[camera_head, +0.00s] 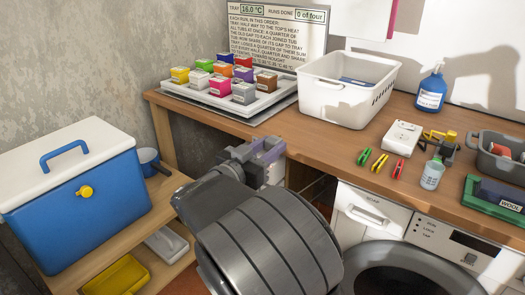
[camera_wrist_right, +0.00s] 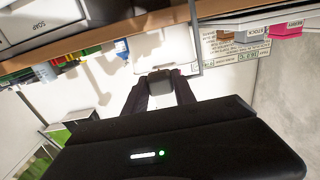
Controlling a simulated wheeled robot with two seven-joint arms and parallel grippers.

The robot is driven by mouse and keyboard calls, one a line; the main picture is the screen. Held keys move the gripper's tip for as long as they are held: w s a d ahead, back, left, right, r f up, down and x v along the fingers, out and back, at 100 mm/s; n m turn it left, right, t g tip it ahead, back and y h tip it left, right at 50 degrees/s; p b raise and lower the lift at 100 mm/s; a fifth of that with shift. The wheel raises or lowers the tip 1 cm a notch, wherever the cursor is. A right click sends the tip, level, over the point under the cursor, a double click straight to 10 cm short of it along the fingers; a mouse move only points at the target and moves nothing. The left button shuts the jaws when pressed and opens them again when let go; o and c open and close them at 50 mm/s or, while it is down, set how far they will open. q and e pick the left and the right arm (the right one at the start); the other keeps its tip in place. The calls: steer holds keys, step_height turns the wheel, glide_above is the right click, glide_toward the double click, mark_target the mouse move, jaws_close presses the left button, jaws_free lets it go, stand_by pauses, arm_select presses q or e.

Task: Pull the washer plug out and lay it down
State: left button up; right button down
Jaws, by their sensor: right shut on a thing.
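My right gripper (camera_head: 266,156) reaches up past the counter's front edge, left of the washer, in the head view. In the right wrist view its fingers (camera_wrist_right: 160,93) are shut on a dark, blocky plug (camera_wrist_right: 160,87). In the head view the plug is hidden or cannot be told from the fingers. The washer (camera_head: 415,262) stands under the counter, with its soap drawer (camera_head: 375,212) and round door showing. A white box (camera_head: 403,138), perhaps a socket, lies on the counter. Any cord of the plug cannot be made out. My left gripper is not in view.
The wooden counter (camera_head: 310,145) holds a tray of coloured boxes (camera_head: 270,107), a white basket (camera_head: 345,100), a blue bottle (camera_head: 431,92), clothes pegs (camera_head: 380,162) and a clear bottle (camera_head: 432,174). A blue cooler (camera_head: 80,205) stands at left on a low shelf.

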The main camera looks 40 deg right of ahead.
steer(key=p, duration=0.2)
glide_above(304, 141)
steer(key=shift+d, duration=0.1)
step_height(304, 141, down, 2)
steer(key=shift+f+b, duration=0.1)
steer(key=shift+b, duration=0.75)
steer(key=shift+f+b, duration=0.5)
steer(key=shift+f, duration=0.75)
steer(key=c, duration=0.9)
jaws_free()
steer(key=shift+c, duration=0.2)
